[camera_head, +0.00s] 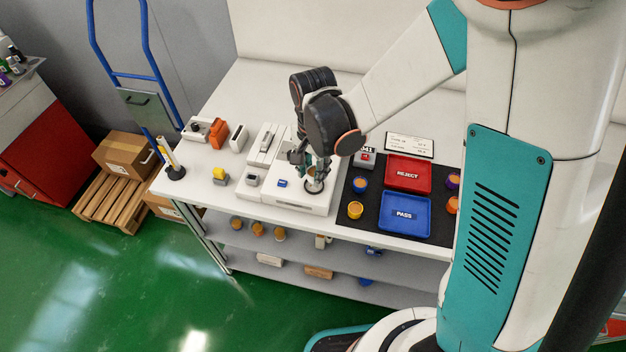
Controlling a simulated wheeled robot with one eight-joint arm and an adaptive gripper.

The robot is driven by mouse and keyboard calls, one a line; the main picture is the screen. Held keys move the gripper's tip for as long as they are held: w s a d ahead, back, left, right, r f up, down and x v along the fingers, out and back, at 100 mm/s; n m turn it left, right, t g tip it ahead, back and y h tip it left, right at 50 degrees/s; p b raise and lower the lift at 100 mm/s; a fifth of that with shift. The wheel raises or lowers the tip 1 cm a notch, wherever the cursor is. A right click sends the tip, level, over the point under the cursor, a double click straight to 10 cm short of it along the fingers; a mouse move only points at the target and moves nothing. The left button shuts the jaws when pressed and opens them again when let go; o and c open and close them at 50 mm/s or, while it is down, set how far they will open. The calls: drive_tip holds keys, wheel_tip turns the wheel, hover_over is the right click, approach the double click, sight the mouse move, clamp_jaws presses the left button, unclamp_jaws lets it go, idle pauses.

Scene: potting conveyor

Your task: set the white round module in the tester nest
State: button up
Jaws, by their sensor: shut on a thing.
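My gripper (316,175) points down over the front right of the white tester (290,200), at its dark round nest (314,186). It is shut on the white round module, of which only a small pale part seems to show between the fingers. The fingers hide most of the module. I cannot tell whether the module touches the nest or is just above it. A small blue display (282,183) is on the tester, left of the nest.
A black mat (348,208) right of the tester bears a red REJECT tray (408,174), a blue PASS tray (404,214) and several orange, yellow and purple round modules. A small yellow-topped device (220,177) and an orange device (218,132) stand left. The table's front left is clear.

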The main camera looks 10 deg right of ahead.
drive_tip(key=shift+f+b, duration=0.9)
drive_tip(key=shift+f, duration=0.85)
drive_tip(key=shift+f, duration=0.1)
drive_tip(key=o, duration=1.1)
drive_tip(key=shift+o, duration=0.2)
wheel_tip(320, 180, up, 12)
drive_tip(key=p, duration=0.3)
